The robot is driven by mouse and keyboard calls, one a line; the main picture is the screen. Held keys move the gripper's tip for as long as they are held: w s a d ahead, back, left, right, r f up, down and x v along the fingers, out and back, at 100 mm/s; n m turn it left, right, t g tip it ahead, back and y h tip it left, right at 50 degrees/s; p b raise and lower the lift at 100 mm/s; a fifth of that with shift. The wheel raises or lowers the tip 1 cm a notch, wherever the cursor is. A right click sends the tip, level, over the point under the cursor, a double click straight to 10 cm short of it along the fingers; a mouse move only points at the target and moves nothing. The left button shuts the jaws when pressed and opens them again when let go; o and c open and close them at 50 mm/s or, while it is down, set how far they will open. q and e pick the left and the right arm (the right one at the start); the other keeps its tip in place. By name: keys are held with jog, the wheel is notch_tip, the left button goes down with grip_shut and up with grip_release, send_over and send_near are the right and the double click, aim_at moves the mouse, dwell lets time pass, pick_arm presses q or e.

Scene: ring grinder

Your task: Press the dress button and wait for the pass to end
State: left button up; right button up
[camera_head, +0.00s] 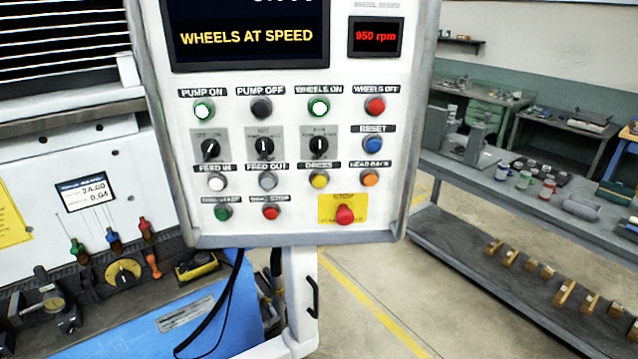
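The yellow dress button (319,180) sits under the label DRESS on the white control panel (285,222), in the lower middle of its button rows. The panel's main screen (247,36) reads WHEELS AT SPEED in yellow; its top line is cut off by the picture edge. The small red display (375,37) reads 950 rpm. The pump-on button (204,110) and the wheels-on button (318,107) look lit, white in green rings. Neither of my grippers shows in the head view, and nothing touches the panel.
The orange head-back button (370,178) and grey feed-out button (267,181) flank the dress button. A red stop button (344,215) is just below. A grey bench (470,187) with parts stands at right; tools lie at lower left.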

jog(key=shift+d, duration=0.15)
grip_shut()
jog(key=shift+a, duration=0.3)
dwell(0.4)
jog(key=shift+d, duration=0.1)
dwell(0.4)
